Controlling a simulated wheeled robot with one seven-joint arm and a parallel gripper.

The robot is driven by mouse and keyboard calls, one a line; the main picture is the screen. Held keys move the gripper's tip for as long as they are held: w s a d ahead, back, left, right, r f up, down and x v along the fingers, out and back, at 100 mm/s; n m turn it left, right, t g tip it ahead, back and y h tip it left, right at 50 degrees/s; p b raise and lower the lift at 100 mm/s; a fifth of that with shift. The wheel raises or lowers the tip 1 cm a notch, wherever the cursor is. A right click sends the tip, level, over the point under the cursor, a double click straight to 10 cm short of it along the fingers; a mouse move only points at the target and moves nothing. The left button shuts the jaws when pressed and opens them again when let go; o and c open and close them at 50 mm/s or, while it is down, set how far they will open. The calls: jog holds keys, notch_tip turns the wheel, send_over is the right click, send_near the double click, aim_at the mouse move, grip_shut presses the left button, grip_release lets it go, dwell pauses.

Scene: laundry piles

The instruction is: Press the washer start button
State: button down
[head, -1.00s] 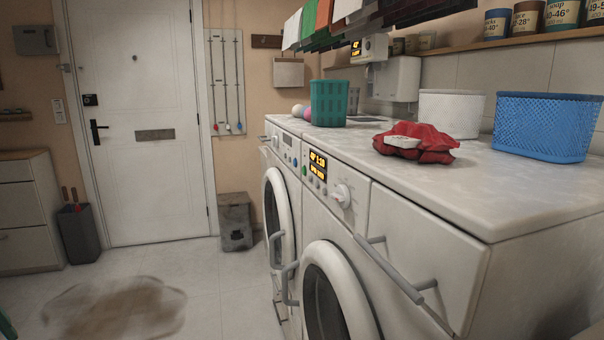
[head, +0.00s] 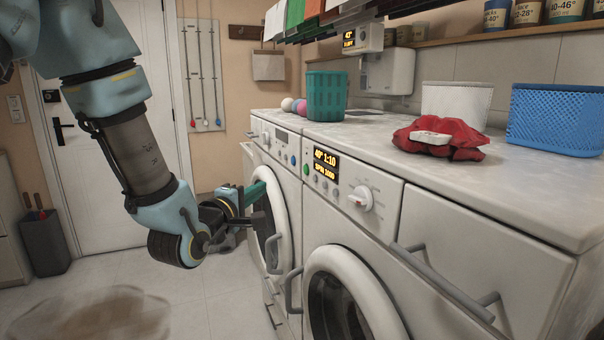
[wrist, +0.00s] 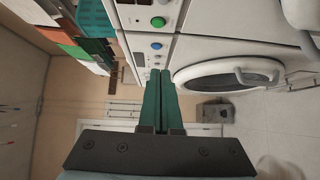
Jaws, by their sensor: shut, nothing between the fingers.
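The near white machine (head: 392,193) has a lit display (head: 326,163) reading 40° 1:10 and SPIN 1000, and a white dial (head: 361,198). A round green button (head: 306,169) sits left of this display; it also shows at the top of the wrist view (wrist: 158,22). The far machine beside it has a blue button (head: 293,160), also in the wrist view (wrist: 156,46). My gripper (head: 264,187) is shut and empty, in front of the far machine and below the button row. In the wrist view, its teal fingertips (wrist: 160,72) point towards the blue button, apart from it.
Handles (head: 450,287) and round doors (head: 345,290) stick out from the machine fronts. On top are a red cloth (head: 460,145) with a white item, a teal basket (head: 327,98) and a blue basket (head: 555,122). Open floor (head: 220,300) lies left of the machines.

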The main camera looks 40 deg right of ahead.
jog(key=shift+s+d+r, duration=0.2)
jog(key=shift+s+d, duration=0.15)
jog(key=p, duration=0.4)
send_near(303, 169)
jog(key=w+d, duration=0.1)
jog(key=w, duration=0.2)
jog(key=d, duration=0.1)
jog(key=d+p, duration=0.1)
jog(key=d, duration=0.2)
jog(key=shift+s+d, duration=0.1)
jog(key=shift+s, duration=0.2)
jog(key=shift+f, duration=0.1)
